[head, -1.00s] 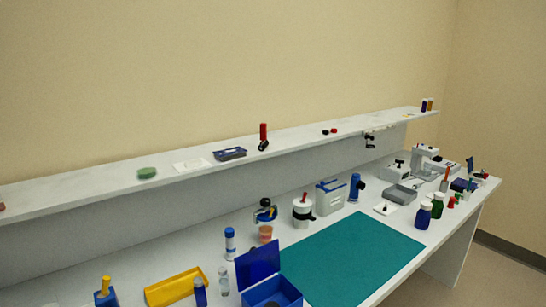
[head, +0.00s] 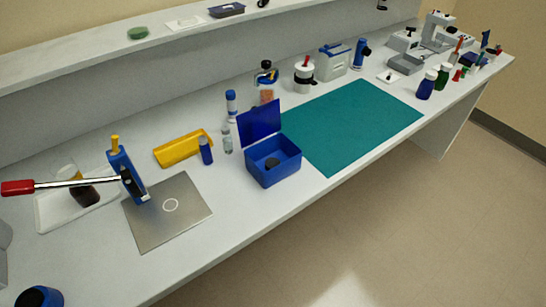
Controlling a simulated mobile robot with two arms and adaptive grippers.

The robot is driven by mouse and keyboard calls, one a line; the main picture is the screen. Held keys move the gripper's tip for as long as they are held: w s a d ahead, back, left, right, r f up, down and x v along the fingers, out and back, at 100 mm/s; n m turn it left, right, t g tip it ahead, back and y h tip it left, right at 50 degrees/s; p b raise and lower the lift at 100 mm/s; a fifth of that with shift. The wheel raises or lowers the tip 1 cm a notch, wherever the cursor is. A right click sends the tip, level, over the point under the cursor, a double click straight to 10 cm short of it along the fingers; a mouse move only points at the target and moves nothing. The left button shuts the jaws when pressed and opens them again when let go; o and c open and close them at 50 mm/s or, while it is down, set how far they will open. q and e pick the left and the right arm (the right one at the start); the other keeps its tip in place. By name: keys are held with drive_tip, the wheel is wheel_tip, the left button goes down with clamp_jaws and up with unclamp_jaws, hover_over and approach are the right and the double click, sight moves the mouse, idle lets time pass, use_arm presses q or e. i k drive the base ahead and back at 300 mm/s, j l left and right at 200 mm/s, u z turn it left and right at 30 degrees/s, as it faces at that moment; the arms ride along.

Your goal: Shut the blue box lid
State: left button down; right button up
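The blue box (head: 275,166) stands on the white bench, at the left edge of the teal mat. Its blue lid (head: 260,122) is open and stands up, leaning back from the rear edge of the box. A small dark round thing lies inside the box. Neither of my grippers shows in the head view.
The teal mat (head: 350,122) is bare. Behind and left of the box stand a clear vial (head: 227,142), a blue bottle (head: 206,151) and a yellow tray (head: 183,149). A metal plate (head: 182,226) and a red-handled blue press (head: 124,176) are further left. Bench is clear before the box.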

sight(258, 123)
drive_tip(key=k+j+z, duration=0.15)
drive_tip(key=k, duration=0.3)
drive_tip(key=k+j+z, duration=0.15)
drive_tip(key=k+j, duration=0.15)
drive_tip(key=k, duration=0.2)
